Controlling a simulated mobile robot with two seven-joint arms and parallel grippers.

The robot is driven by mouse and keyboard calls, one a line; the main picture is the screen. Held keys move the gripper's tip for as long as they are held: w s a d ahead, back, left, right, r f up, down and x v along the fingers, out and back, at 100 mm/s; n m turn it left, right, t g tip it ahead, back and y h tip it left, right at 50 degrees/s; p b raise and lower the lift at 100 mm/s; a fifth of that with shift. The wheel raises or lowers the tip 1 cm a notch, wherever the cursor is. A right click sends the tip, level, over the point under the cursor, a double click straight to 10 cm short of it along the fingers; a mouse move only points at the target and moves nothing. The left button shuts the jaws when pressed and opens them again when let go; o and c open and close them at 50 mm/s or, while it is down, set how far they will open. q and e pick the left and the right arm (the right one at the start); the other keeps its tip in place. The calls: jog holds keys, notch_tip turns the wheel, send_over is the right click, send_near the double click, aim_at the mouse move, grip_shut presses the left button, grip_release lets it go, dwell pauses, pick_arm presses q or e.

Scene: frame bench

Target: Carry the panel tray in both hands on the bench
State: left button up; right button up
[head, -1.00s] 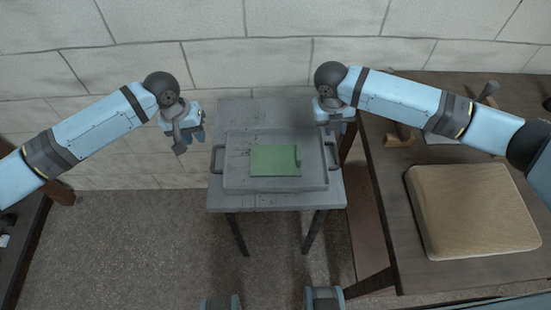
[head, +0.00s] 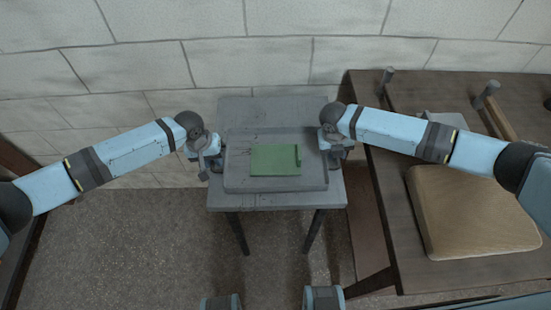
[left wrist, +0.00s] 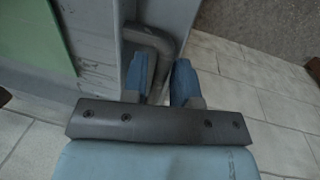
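The grey panel tray (head: 236,178) lies flat on a small grey table, with a green panel (head: 275,160) in it. My left gripper (head: 208,168) is at the tray's left handle. In the left wrist view the blue fingers of my left gripper (left wrist: 160,75) stand apart on either side of the dark handle (left wrist: 165,40); they look open, and I cannot see firm contact on both sides. My right gripper (head: 336,158) is at the tray's right side, hiding the handle there; I cannot tell whether its fingers are open or shut.
The small table (head: 270,108) stands against a pale block wall. A brown workbench (head: 395,215) is close on the right, with a tan padded block (head: 470,212) and some tools on it. The floor (head: 150,240) at the front left is clear.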

pick_arm(q)
jog(key=shift+d+f, duration=0.1)
jog(key=shift+f, duration=0.35)
pick_arm(e)
jog(key=shift+f, duration=0.5)
pick_arm(q)
grip_shut()
pick_arm(e)
jog(key=shift+d, duration=0.1)
grip_shut()
pick_arm(q)
jog(key=shift+r, duration=0.15)
pick_arm(e)
jog(key=shift+r, duration=0.2)
